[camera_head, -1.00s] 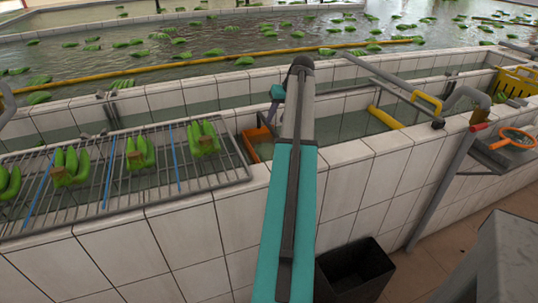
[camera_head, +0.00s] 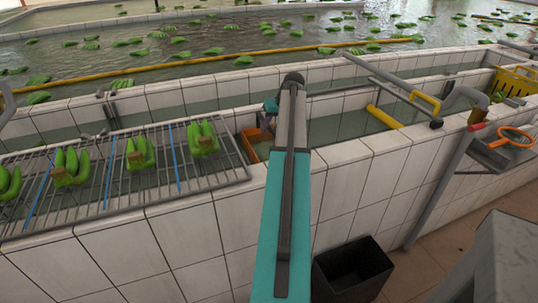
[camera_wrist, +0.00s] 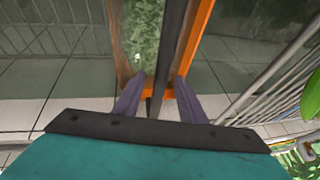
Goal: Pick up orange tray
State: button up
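The orange tray (camera_head: 248,139) sits in the trough just right of the wire rack in the head view; my arm hides part of it. In the wrist view its orange rim (camera_wrist: 199,32) runs up the picture and its short end shows near the fingers. Its inside looks greenish. My gripper (camera_wrist: 158,101) is open, with two dark fingers apart over the tray's near end. A dark bar runs between them. I cannot tell whether the fingers touch the tray. In the head view the fingers are hidden behind my arm.
A wire rack (camera_head: 110,207) with several green banana bunches (camera_head: 140,153) lies left of the tray. White tiled walls (camera_head: 380,184) border the trough. A yellow bar (camera_head: 384,117) lies to the right, and a black bin (camera_head: 352,272) stands on the floor.

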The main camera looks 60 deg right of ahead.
jog(key=shift+p+x, duration=0.7)
jog(key=shift+x, duration=1.9)
jog(key=shift+d, duration=0.1)
grip_shut()
jog(key=shift+r, duration=0.1)
